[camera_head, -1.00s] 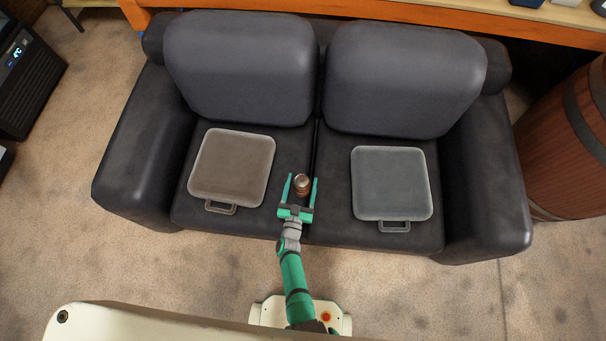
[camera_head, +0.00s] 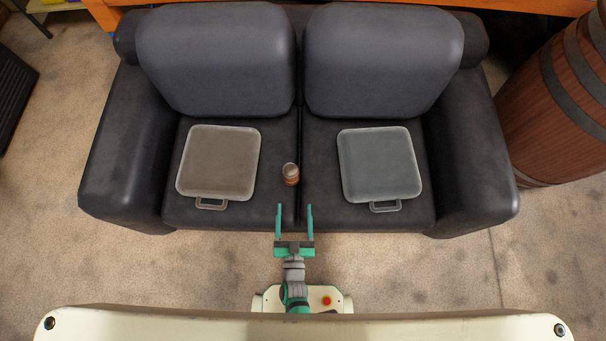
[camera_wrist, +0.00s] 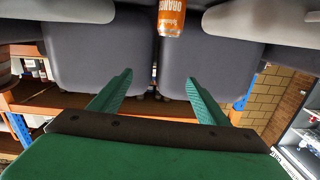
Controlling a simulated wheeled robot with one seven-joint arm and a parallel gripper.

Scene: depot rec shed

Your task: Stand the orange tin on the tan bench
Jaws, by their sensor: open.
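The orange tin (camera_head: 290,176) stands on the dark sofa seat, near the gap between the two seat cushions. In the wrist view the tin (camera_wrist: 172,18) is at the top edge, partly cut off, with its orange label showing. My gripper (camera_head: 295,208) is open and empty, just in front of the tin and apart from it. Its two green fingers also show in the wrist view (camera_wrist: 159,80).
On the sofa (camera_head: 128,150), a brown flat case (camera_head: 218,162) lies left of the tin and a grey flat case (camera_head: 380,163) right. The sofa backrests stand between the tin and the orange beam. A wooden barrel (camera_head: 555,105) stands at the right.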

